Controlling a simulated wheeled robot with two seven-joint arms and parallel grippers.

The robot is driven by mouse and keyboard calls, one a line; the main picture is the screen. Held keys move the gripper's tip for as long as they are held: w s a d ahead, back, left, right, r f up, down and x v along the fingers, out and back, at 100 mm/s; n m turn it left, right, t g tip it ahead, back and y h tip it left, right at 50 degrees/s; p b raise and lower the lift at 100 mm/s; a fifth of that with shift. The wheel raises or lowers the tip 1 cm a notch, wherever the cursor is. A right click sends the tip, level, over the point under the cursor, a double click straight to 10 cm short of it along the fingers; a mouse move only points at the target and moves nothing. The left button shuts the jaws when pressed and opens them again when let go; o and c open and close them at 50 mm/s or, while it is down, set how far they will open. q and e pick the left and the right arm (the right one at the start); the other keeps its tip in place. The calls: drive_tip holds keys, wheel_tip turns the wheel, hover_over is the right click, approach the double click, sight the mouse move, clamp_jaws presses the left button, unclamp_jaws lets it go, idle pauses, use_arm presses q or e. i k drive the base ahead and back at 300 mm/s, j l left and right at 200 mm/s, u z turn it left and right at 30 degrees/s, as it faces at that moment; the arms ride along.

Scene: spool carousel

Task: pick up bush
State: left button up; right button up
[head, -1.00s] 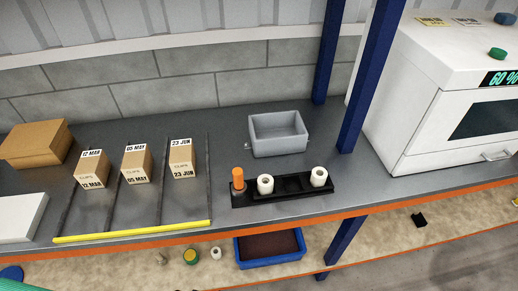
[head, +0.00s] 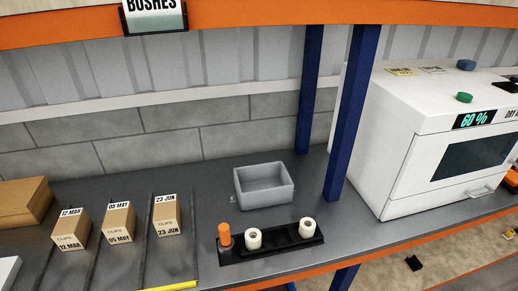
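Two white ring-shaped bushes stand upright in a black holder (head: 272,246) on the dark grey bench. One bush (head: 254,239) is near the holder's middle and the other bush (head: 307,228) is at its right end. An orange cylinder (head: 224,235) stands at the holder's left end. Between the two bushes the holder shows an empty dark slot. A sign reading "BUSHES" (head: 153,12) hangs on the orange shelf edge above, partly cut off. Neither of my grippers is in view.
An empty-looking grey bin (head: 264,184) stands behind the holder. Cartons with date labels (head: 118,222) stand in lanes at left. Blue posts (head: 345,115) rise between the bin and a white oven-like machine (head: 420,140) reading 60 %. A small black object (head: 413,263) lies lower right.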

sight(254, 236)
drive_tip(key=j+z, duration=0.4)
drive_tip(key=k+j+z, duration=0.2)
drive_tip(key=j+z, duration=0.2)
drive_tip(key=k+j+z, duration=0.2)
drive_tip(key=j+z, duration=0.2)
drive_tip(key=j, duration=0.05)
